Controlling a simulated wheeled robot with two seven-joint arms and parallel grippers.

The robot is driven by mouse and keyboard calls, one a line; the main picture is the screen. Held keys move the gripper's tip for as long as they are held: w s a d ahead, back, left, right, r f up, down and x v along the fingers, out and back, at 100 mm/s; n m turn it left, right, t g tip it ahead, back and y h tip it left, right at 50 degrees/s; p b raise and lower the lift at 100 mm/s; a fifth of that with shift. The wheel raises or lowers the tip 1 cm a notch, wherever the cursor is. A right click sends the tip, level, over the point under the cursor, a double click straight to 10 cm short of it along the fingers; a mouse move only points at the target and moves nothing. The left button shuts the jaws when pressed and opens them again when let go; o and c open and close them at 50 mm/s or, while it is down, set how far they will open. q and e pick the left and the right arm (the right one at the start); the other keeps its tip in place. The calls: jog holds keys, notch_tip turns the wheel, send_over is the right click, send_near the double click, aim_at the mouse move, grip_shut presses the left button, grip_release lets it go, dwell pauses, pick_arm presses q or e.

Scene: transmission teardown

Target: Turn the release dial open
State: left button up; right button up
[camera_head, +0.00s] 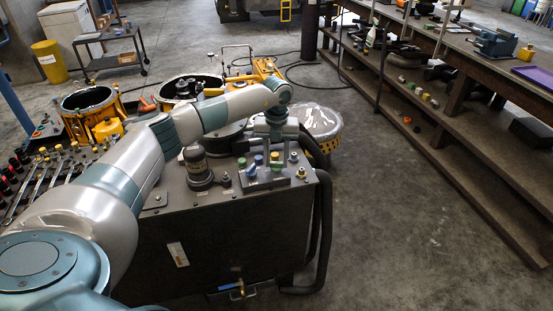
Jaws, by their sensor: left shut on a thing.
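A dark box-shaped unit (225,235) stands in the middle of the view, with a small raised control panel (265,181) on its top. My left gripper (276,151) points down over the panel from the back. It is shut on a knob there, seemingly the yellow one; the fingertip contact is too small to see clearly. My right gripper is out of view.
A black motor-like cylinder (197,166) stands on the unit beside the panel. Thick black hoses (324,215) run down its right side. A lever bank (45,180) is at left, a round clear-covered tub (320,124) behind. Open floor lies right, before the workbench shelves (455,135).

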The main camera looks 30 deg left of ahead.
pick_arm(q)
jog(key=o, duration=1)
jog(key=shift+o, duration=0.2)
jog(key=shift+r, duration=0.1)
jog(key=shift+w+r+b, duration=0.1)
jog(key=shift+r+b, duration=0.25)
jog(key=shift+r, duration=0.45)
notch_tip(320, 180, up, 16)
jog(key=b, duration=0.4)
jog(key=shift+f, duration=0.15)
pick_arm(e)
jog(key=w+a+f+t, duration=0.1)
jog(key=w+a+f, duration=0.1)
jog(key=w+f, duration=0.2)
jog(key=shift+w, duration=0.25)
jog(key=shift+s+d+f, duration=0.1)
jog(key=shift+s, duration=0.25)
